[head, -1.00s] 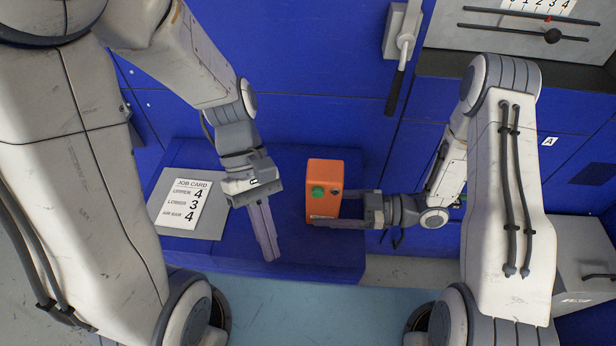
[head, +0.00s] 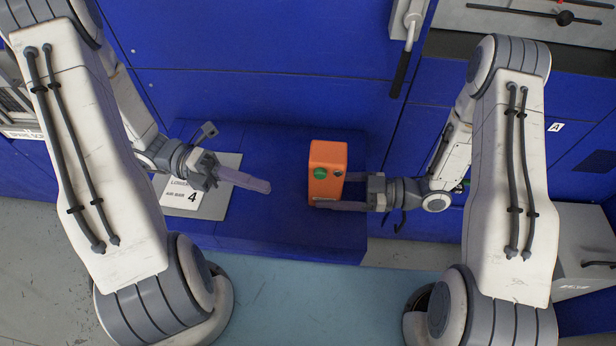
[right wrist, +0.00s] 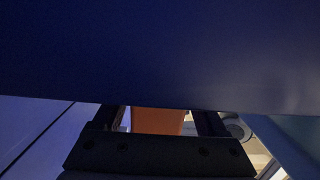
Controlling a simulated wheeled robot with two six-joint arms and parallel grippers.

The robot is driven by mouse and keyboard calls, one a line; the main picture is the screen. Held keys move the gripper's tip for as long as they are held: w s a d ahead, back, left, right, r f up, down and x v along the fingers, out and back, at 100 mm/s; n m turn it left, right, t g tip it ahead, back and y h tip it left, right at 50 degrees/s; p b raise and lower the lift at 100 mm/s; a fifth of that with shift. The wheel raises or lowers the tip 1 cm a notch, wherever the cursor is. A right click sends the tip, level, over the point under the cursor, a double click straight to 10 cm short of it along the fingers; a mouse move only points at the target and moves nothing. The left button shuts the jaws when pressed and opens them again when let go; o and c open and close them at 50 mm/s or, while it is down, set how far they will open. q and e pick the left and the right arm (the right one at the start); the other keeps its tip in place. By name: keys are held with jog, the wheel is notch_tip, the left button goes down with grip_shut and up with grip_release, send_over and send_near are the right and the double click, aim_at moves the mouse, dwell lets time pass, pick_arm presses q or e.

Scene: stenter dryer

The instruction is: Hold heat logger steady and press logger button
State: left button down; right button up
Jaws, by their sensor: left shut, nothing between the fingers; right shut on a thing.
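The orange heat logger (head: 327,158) stands upright over the blue ledge, with a green button (head: 320,173) and a small dark knob on its face. My right gripper (head: 345,190) is shut on the logger from the right; the right wrist view shows orange (right wrist: 158,121) between its fingers. My left gripper (head: 268,187) is shut and empty. Its fingers point right toward the logger, with a clear gap between their tips and the button.
The blue ledge (head: 270,225) lies under both grippers. A dark-handled lever (head: 401,70) hangs on the blue wall behind.

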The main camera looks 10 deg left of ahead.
aim_at(314, 173)
pick_arm(q)
jog(key=shift+d, duration=0.1)
jog(key=x, duration=1)
jog(key=shift+w+a+r, duration=0.1)
jog(key=shift+w+a, duration=0.05)
jog(key=shift+w, duration=0.8)
jog(key=shift+w+a+r, duration=0.1)
jog(key=shift+w, duration=0.9)
jog(key=shift+w, duration=0.1)
jog(key=shift+w, duration=0.95)
